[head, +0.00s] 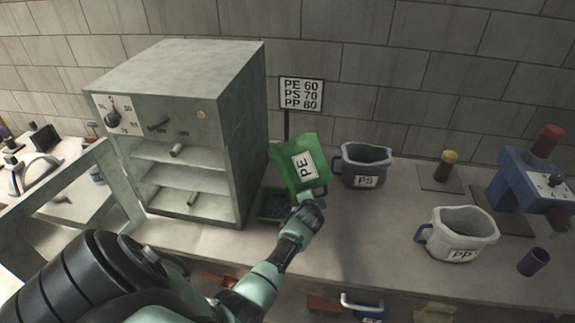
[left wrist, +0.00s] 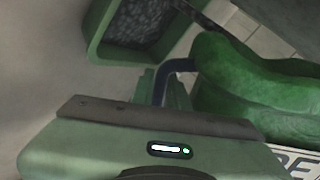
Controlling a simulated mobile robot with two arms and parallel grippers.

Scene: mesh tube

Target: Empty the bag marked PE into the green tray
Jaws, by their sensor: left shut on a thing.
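The green bag marked PE (head: 300,158) is tilted, held above the bench beside the oven-like cabinet. In the left wrist view the bag (left wrist: 235,75) shows at the right with its dark handle (left wrist: 172,72) and part of the label. My left gripper (head: 305,208) is shut on the bag, at its handle side. The green tray (head: 262,218) sits on the bench below and left of the bag, close to the cabinet. The left wrist view shows the tray (left wrist: 96,32) at the top with dark grey granules in it. The bag's inside is hidden.
The open-fronted cabinet (head: 190,100) with shelves stands left. A grey PS bag (head: 368,160) is right of the PE bag, a white PP bag (head: 470,225) farther right. A sign (head: 301,93) stands behind. A blue device (head: 520,185) and purple cup (head: 534,262) are far right.

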